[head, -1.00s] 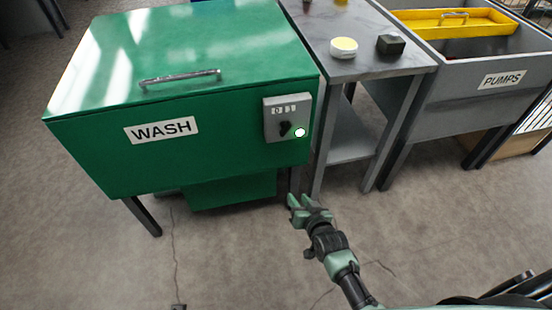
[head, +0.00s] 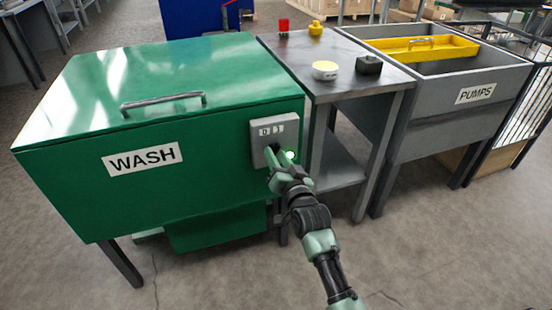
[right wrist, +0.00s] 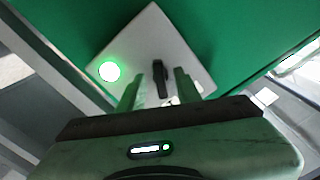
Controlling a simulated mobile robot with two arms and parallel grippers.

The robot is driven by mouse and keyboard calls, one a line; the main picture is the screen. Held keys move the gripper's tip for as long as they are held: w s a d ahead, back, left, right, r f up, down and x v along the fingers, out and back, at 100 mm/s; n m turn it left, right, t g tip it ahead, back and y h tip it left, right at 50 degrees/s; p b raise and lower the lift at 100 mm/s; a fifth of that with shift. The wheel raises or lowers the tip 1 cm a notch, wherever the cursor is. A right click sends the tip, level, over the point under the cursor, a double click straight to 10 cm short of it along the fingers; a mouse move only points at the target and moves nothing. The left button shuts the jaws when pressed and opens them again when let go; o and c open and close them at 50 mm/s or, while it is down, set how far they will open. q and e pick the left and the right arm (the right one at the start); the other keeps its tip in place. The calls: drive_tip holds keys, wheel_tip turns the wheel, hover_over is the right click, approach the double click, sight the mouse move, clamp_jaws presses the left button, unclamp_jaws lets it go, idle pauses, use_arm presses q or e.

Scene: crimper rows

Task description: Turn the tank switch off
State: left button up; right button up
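The green wash tank (head: 75,195) has a closed lid and a WASH label. A grey switch box (head: 259,128) is on the right of its front. Its green lamp (head: 291,155) is lit; the lamp also shows in the right wrist view (right wrist: 109,71). My right gripper (head: 274,158) is at the box and hides the black knob in the head view. In the right wrist view the knob (right wrist: 160,78) stands between the fingers of my right gripper (right wrist: 159,88). The fingers are apart, with gaps on both sides of the knob. My left gripper is out of view.
A grey table (head: 345,85) stands right of the tank, with a white-and-yellow round button (head: 325,70) and a dark block (head: 369,65) on top. Further right is the grey PUMPS tank (head: 430,130) with a yellow tray (head: 410,48). The floor in front is clear.

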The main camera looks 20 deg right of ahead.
drive_tip(key=shift+w, duration=0.35)
clamp_jaws()
